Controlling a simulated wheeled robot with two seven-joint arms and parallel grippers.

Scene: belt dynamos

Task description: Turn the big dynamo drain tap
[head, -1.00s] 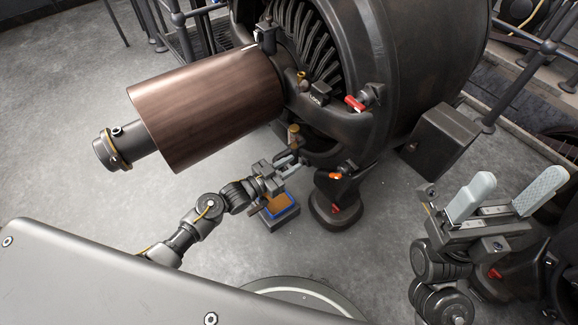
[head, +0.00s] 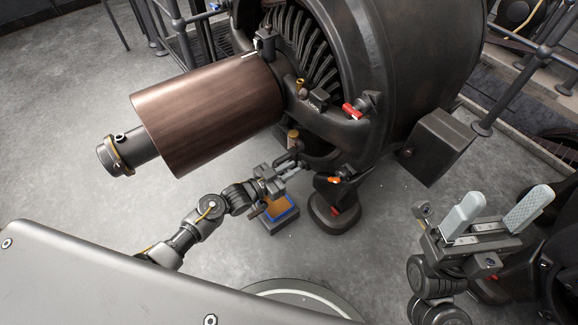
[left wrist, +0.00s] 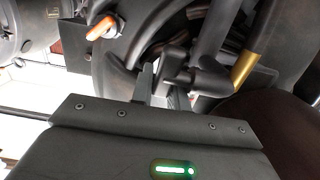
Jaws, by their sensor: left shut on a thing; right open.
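The big dynamo (head: 415,75) stands at the upper middle of the head view. My left gripper (head: 292,168) is low at its near side, under a brass-coloured pipe piece (head: 293,136). In the left wrist view its fingers (left wrist: 165,92) are shut at a dark tap handle (left wrist: 176,66), beside a dark elbow fitting (left wrist: 210,77) with a brass collar (left wrist: 243,67). The fingers partly hide the handle, so its exact angle is unclear. My right gripper (head: 500,212) is open and empty at the right, over the floor.
An orange-handled valve (head: 335,180) sits just right of my left gripper. A red handle (head: 352,110) is higher on the dynamo. A blue-rimmed tray (head: 280,213) lies on the floor below my left gripper. A large brown roller (head: 207,115) overhangs at the left.

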